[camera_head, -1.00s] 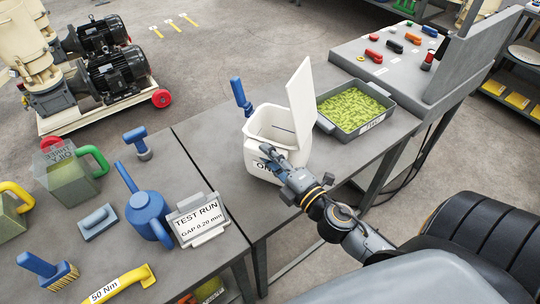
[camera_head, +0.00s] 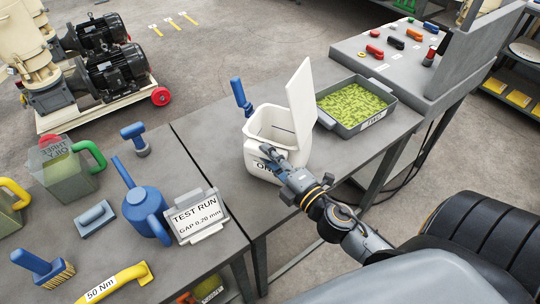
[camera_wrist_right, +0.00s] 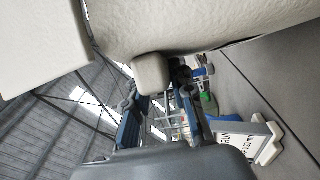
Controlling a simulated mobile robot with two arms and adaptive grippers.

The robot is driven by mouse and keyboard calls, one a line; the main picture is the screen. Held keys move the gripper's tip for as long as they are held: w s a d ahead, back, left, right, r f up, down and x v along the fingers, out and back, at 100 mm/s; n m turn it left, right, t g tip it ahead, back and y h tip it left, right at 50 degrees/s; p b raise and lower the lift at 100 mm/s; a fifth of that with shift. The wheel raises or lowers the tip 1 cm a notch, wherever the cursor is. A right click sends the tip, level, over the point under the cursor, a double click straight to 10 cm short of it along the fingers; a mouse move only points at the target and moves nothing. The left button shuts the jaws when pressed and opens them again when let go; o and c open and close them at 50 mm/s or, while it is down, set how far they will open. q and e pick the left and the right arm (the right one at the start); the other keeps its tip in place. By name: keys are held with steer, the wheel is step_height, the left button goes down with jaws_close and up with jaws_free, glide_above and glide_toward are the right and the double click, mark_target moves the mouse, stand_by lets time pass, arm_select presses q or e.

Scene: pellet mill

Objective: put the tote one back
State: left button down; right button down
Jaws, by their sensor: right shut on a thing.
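The white tote (camera_head: 270,130) stands on the grey table with its lid (camera_head: 300,100) raised upright on its right side. A label on its front is partly hidden by my right gripper. My right gripper (camera_head: 272,157) is at the front of the tote, shut on a part of it. In the right wrist view, the tote's pale wall (camera_wrist_right: 190,25) fills the top, and a pale block-like part (camera_wrist_right: 151,74) sits between the fingers. My left gripper is not in view.
A tray of green pellets (camera_head: 355,106) stands right of the tote. A blue-handled tool (camera_head: 241,96) is behind it. A "TEST RUN" sign (camera_head: 196,217), blue oil can (camera_head: 146,210) and green-handled jug (camera_head: 65,168) are on the left table. Bare tabletop lies left of the tote.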

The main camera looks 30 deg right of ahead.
steer(key=shift+f, duration=0.35)
stand_by(0.3)
jaws_free()
stand_by(0.6)
stand_by(0.4)
steer(key=s+b, duration=0.4)
steer(key=s, duration=0.5)
steer(key=shift+d+b, duration=0.3)
steer(key=shift+d, duration=0.15)
stand_by(0.4)
stand_by(0.5)
